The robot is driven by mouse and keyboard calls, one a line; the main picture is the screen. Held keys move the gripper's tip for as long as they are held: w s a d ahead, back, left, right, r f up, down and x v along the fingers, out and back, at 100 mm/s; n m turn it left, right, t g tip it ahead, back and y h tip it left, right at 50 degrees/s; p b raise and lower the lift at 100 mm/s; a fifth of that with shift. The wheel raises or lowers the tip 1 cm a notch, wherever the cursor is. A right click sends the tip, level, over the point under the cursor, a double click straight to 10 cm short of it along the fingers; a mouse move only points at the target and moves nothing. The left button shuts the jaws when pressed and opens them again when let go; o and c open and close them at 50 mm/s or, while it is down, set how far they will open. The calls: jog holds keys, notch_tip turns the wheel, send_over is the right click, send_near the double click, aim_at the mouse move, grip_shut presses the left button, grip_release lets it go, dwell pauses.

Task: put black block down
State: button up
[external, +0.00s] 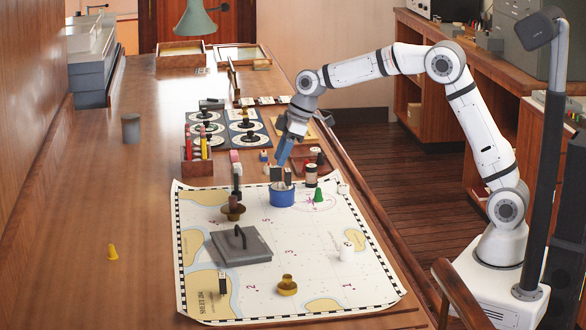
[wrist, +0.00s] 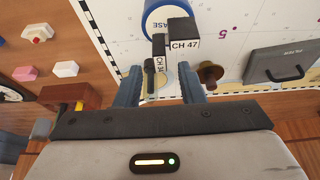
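Two black blocks stand at the blue round container (external: 282,196), which sits on the chart. In the wrist view, the block labelled CH 47 (wrist: 184,32) is beside the container (wrist: 153,22). The other block, with a label that seems to read CH 34 (wrist: 158,58), is just left of it. In the external view one block (external: 276,174) and the other (external: 288,176) show at the container's top; whether they are inside it I cannot tell. My gripper (external: 281,163) is just above them. Its fingers (wrist: 159,74) are spread apart, with no block visibly clamped.
The chart (external: 310,245) holds a grey plate with a handle (external: 241,244), a brown knob (external: 233,209), a brass weight (external: 287,285), a green cone (external: 318,195) and a white figure (external: 346,251). A pen box (external: 197,167) stands left. The table's left side is mostly clear.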

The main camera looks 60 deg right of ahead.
jog(key=v, duration=0.7)
jog(key=s+d+m+h, duration=0.1)
jog(key=s+d+m, duration=0.3)
jog(key=s, duration=0.5)
jog(key=s+d+m+h, duration=0.1)
jog(key=s+d, duration=0.5)
jog(key=s, duration=0.3)
jog(key=s+d+f+m, duration=0.2)
jog(key=s+d+f, duration=0.1)
jog(key=s, duration=0.5)
jog(key=s+d+f+m+h, duration=0.1)
jog(key=s+f, duration=0.3)
jog(key=s, duration=0.4)
jog(key=shift+d+f+m, duration=0.35)
jog(key=shift+d+m, duration=0.15)
jog(key=shift+d, duration=0.4)
